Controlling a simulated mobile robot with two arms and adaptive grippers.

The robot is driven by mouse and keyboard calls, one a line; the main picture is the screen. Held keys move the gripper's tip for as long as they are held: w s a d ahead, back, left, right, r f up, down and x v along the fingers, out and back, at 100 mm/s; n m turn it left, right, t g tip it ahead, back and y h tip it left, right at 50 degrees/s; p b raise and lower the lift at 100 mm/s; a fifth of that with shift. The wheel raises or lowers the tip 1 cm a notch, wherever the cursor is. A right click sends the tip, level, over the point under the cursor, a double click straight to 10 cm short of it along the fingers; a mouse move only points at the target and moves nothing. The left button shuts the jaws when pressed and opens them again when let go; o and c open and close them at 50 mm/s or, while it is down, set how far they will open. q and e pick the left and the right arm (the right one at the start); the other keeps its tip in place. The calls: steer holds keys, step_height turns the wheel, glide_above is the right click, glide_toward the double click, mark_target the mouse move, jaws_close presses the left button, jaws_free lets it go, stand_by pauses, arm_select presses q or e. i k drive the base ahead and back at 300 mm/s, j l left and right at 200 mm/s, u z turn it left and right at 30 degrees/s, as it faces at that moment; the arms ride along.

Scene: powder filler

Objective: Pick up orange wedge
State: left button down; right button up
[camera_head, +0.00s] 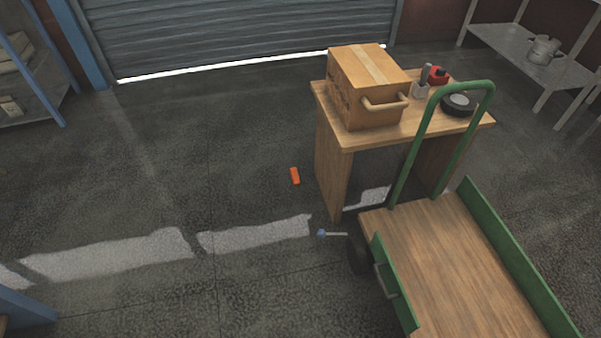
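A small orange wedge (295,176) lies on the dark floor, just left of the wooden table's left leg panel. Nothing covers it. Neither of my grippers shows in the head view.
A wooden table (346,141) bears a cardboard box (366,84), a red item (438,75) and a dark round item (459,104). A green-framed cart (450,265) stands in front. A blue-tipped item (321,233) is near its wheel. Floor left of the wedge is clear.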

mark_target(294, 174)
steer(key=u, duration=0.15)
steer(key=i+j, duration=0.2)
steer(key=i+j+z, duration=0.15)
steer(key=j, duration=0.25)
steer(key=i+j, duration=0.2)
steer(key=j, duration=0.15)
steer(key=i+j+z, duration=0.1)
steer(key=j, duration=0.25)
steer(key=i+j+z, duration=0.1)
steer(key=i+j, duration=0.15)
steer(key=j, duration=0.1)
